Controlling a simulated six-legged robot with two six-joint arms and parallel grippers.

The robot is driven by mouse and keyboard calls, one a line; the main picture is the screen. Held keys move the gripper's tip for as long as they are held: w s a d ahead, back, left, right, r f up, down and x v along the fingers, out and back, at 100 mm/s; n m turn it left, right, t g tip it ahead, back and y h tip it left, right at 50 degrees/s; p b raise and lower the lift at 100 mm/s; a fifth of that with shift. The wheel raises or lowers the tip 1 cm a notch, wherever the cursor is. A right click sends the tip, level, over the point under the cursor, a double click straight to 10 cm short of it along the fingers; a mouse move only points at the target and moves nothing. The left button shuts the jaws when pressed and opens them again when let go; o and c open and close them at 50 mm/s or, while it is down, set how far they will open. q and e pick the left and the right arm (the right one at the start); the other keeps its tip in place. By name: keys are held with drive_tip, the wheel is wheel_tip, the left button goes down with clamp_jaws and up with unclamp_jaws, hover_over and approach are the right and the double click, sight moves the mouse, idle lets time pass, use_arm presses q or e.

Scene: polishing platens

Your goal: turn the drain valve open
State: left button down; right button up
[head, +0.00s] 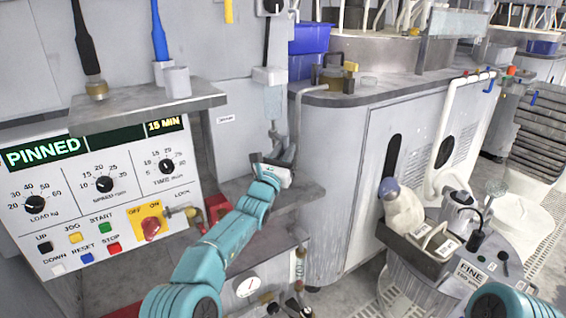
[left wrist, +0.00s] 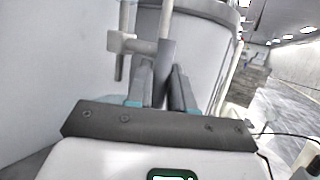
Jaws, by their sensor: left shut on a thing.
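The drain valve shows in the left wrist view as a pale pipe with a crosspiece (left wrist: 135,45) and a flat grey lever (left wrist: 165,68) hanging down. My left gripper (left wrist: 164,88) has its two dark fingers on either side of the lever's lower part and is shut on it. In the head view my left gripper (head: 284,154) is at the end of the teal arm, by the grey pipe (head: 296,108) that bends down beside the machine cabinet. The fingers hide part of the lever there. My right gripper is out of the head view; only its teal arm shows at bottom right.
The control panel (head: 100,215) with knobs and a red switch (head: 151,227) is left of my arm. A grey shelf (head: 140,108) juts out above it. The white cabinet (head: 350,190) is right of the gripper. A cart with bottles (head: 405,210) stands at right.

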use_arm(q)
drive_tip(key=c, duration=1.1)
unclamp_jaws()
drive_tip(key=shift+s+a+f, duration=0.15)
drive_tip(key=shift+s+f, duration=0.1)
drive_tip(key=shift+s, duration=0.2)
drive_tip(key=v, duration=1.5)
drive_tip(key=shift+s+f, duration=0.1)
